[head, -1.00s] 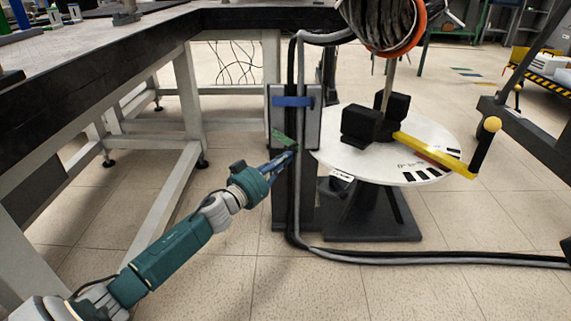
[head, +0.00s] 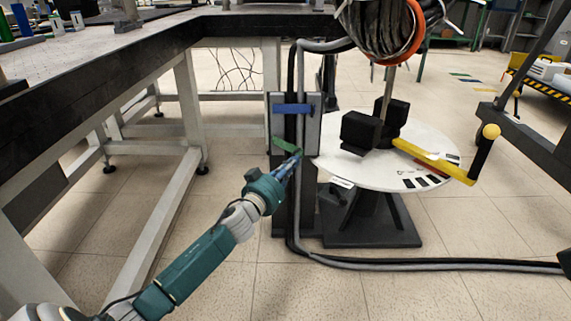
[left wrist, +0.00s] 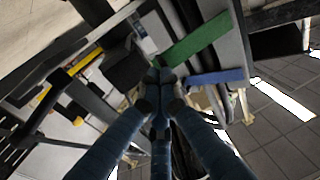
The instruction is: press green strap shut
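The green strap (head: 286,145) lies across the black and grey cables (head: 296,80) on a grey upright panel (head: 314,132), slanting down to the right. It also shows as a flat green band in the left wrist view (left wrist: 201,39). A blue strap (head: 292,109) crosses the cables above it and also shows in the left wrist view (left wrist: 218,77). My left gripper (head: 296,156) is at the green strap's lower right end, fingers together. In the left wrist view the fingertips (left wrist: 158,85) meet with nothing seen between them. Contact with the strap is unclear. My right gripper is not in view.
A round white turntable (head: 365,165) with black blocks and a yellow handle (head: 435,160) stands right of the panel. A cable coil (head: 385,30) hangs above it. A workbench (head: 100,60) is at left. The cables run along the floor to the right.

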